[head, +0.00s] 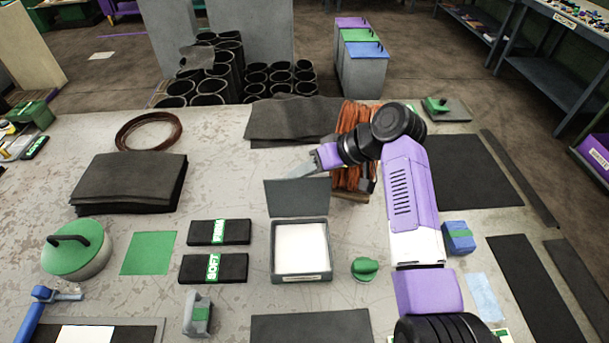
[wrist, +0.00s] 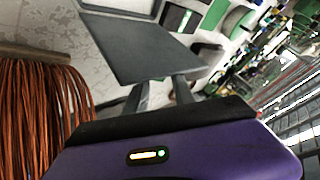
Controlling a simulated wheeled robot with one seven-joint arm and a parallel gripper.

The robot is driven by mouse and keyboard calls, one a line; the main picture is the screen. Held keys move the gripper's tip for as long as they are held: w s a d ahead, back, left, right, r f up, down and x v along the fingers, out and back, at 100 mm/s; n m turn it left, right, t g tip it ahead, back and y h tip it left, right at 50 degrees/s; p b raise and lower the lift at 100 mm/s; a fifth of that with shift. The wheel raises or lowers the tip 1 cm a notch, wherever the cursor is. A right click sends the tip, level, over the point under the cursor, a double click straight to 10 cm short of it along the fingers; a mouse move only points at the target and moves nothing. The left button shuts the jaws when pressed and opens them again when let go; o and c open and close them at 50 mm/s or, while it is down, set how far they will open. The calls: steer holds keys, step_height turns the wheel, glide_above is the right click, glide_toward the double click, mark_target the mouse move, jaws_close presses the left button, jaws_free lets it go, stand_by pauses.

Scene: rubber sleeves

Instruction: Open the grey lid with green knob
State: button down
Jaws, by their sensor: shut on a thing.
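The grey lid (head: 297,197) stands raised at the back edge of an open grey box (head: 301,277), which has a white pad inside. In the wrist view the lid (wrist: 140,48) is a flat dark panel in front of my fingers. My gripper (head: 303,170) comes in from the back right at the lid's top edge. In the wrist view my gripper (wrist: 160,90) has its fingers a little apart, their tips meeting the lid's edge. It is shut on the lid. No green knob shows on the lid's visible face; the exact contact is hidden.
A bundle of copper-brown strands (head: 352,135) stands close behind my gripper. A loose green knob-shaped piece (head: 365,268) lies right of the box. Two black blocks (head: 215,268) with green labels lie left. A grey plate with a green-handled piece (head: 447,109) lies at the back right.

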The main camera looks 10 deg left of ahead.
steer(key=shift+w+d+f, duration=0.25)
steer(key=shift+d+f, duration=0.05)
steer(key=shift+f, duration=0.2)
steer(key=c, duration=1.1)
jaws_free()
steer(key=shift+f, duration=0.1)
steer(key=shift+c, duration=0.2)
steer(key=shift+a+r, duration=0.2)
steer(key=shift+r, duration=0.05)
steer(key=b+v, duration=0.1)
steer(key=v, duration=0.6)
steer(key=shift+d+r, duration=0.3)
steer(key=shift+r, duration=0.05)
steer(key=shift+s, duration=0.1)
